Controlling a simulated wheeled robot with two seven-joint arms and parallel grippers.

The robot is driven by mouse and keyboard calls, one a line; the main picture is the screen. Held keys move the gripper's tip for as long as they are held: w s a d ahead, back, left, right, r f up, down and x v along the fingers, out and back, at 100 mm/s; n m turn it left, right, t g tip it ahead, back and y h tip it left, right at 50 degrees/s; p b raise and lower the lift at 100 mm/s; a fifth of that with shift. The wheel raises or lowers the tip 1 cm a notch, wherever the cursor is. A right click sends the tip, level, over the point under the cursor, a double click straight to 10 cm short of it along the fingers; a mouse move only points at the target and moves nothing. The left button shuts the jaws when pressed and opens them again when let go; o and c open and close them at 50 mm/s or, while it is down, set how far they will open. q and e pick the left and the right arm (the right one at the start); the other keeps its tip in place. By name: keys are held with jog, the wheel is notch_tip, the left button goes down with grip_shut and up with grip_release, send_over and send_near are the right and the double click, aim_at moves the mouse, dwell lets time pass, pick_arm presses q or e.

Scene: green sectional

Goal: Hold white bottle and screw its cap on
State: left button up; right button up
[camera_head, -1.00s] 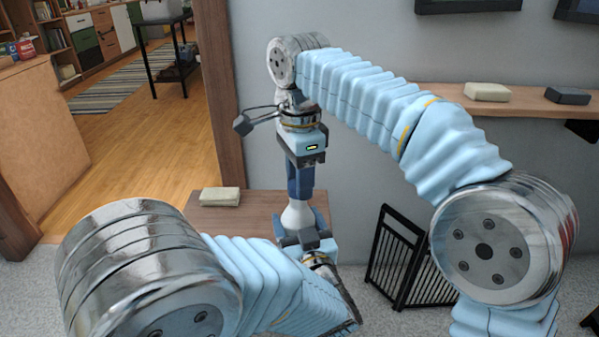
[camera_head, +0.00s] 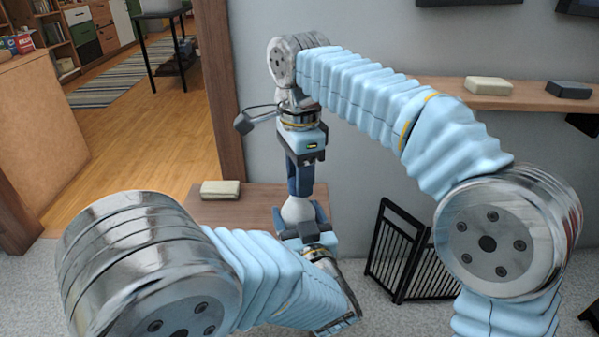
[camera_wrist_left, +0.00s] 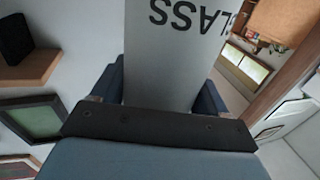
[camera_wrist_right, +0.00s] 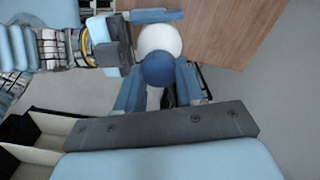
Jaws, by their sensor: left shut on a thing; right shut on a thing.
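The white bottle (camera_head: 297,211) stands roughly upright in my left gripper (camera_head: 303,227), which is shut on its body. In the left wrist view, the bottle (camera_wrist_left: 168,58) fills the space between the fingers and shows dark upside-down letters. My right gripper (camera_head: 300,182) points down from above, right over the bottle's top. In the right wrist view, the blue round cap (camera_wrist_right: 161,69) sits between the shut fingers, with the white bottle (camera_wrist_right: 160,40) directly behind it. The cap is hidden by the fingers in the head view. I cannot tell whether cap and bottle neck touch.
A low wooden surface (camera_head: 250,208) lies behind the bottle, with a beige block (camera_head: 220,189) on it. A black folding rack (camera_head: 400,250) stands on the floor to the right. A wall shelf (camera_head: 520,97) carries two small blocks. The wall is close behind my right arm.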

pick_arm(q)
grip_shut()
pick_arm(e)
jog(key=m, duration=0.6)
jog(key=shift+s+m, duration=0.1)
jog(key=shift+m, duration=0.2)
jog(key=m, duration=0.6)
jog(key=shift+s+a+f, duration=0.1)
jog(key=shift+f, duration=0.05)
jog(key=shift+m, duration=1.8)
jog(key=o, duration=1)
